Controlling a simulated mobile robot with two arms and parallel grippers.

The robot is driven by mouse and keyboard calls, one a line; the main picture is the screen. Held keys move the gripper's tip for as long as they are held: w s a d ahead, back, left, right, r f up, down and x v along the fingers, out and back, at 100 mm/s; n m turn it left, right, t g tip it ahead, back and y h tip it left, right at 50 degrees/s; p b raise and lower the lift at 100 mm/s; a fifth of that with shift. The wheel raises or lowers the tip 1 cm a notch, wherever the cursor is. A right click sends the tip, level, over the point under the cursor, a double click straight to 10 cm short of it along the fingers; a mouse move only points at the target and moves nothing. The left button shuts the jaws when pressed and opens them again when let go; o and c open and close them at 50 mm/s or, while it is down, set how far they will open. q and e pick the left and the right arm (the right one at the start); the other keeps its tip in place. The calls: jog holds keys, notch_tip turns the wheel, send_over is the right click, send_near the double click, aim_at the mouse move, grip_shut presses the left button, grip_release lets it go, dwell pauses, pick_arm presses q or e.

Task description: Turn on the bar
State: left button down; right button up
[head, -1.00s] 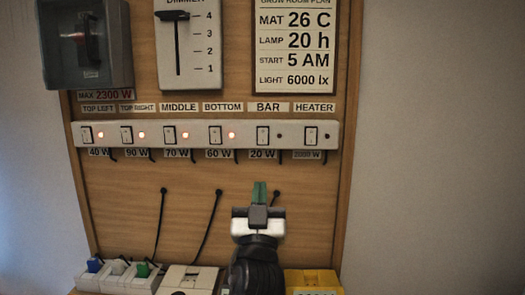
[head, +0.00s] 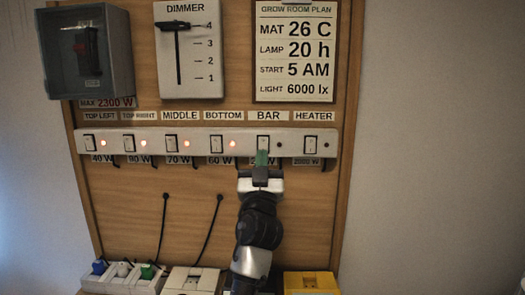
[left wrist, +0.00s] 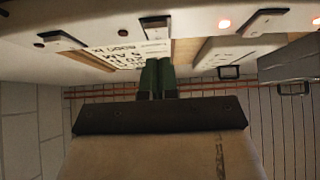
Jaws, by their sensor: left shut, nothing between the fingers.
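The BAR switch (head: 263,143) is a white rocker on the power strip (head: 243,145), under the BAR label. The small lamp (head: 280,146) to its right is dark. My left gripper (head: 262,158) is shut and empty, its green fingertips at the lower edge of the BAR switch and covering part of it and its watt label. In the left wrist view the shut fingers (left wrist: 156,78) point up toward the BAR switch (left wrist: 155,27); I cannot tell whether they touch it. The BAR lamp (left wrist: 110,22) is dark there too. My right gripper is not in view.
The BOTTOM switch (head: 216,143) beside it has a lit lamp, as do the others to the left. The HEATER switch (head: 310,144) on the right has a dark lamp. A dimmer (head: 190,60) and breaker box (head: 88,60) hang above. A yellow block (head: 310,283) stands below.

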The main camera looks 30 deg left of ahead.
aim_at(263, 145)
pick_arm(q)
jog(key=shift+w+a+f, duration=0.2)
jog(key=shift+w+a, duration=0.15)
jog(key=shift+w, duration=0.3)
jog(key=shift+w+a+f, duration=0.15)
jog(key=shift+w+a, duration=0.2)
jog(key=shift+w, duration=0.25)
jog(key=shift+s, duration=0.1)
jog(key=shift+w+a+b, duration=0.1)
jog(key=shift+w+b, duration=0.2)
jog(key=shift+b, duration=0.25)
jog(key=shift+f, duration=0.1)
